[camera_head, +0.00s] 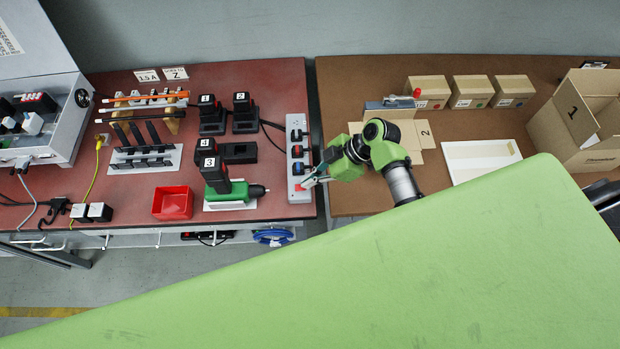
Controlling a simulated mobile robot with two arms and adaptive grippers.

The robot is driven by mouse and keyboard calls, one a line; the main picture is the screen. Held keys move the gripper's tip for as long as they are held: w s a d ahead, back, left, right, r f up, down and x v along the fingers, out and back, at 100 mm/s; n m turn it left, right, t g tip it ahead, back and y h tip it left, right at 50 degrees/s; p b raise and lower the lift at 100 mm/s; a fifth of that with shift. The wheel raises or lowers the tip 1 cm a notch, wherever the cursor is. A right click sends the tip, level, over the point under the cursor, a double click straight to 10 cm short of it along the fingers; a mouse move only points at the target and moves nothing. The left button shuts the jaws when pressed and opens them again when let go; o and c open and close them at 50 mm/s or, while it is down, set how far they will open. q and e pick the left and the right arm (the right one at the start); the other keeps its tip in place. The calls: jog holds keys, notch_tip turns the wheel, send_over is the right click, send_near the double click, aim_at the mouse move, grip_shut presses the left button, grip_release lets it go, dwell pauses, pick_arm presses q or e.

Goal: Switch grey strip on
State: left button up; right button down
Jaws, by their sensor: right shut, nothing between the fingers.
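The grey power strip (299,133) lies along the right edge of the red table, with black plugs in its upper sockets. A red switch (299,187) shows at its near end. My right gripper (305,184) is shut and empty, with its fingertips at the near end of the strip, over or beside the red switch. I cannot tell whether the fingertips touch the switch or whether it is lit. My left gripper is not in view.
A green drill (230,192), battery chargers (240,153) and a red bin (173,203) stand left of the strip. A brown table on the right holds small boxes (470,91), a white tray (453,168) and an open carton (570,150). A large green surface covers the foreground.

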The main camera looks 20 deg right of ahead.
jog(key=shift+s+d+f+b, duration=0.1)
jog(key=shift+d+f+b, duration=0.2)
jog(key=shift+f+b, duration=0.5)
jog(key=shift+a+r, duration=0.1)
jog(key=shift+r, duration=0.15)
jog(key=shift+r+p, duration=0.85)
jog(key=shift+p, duration=0.1)
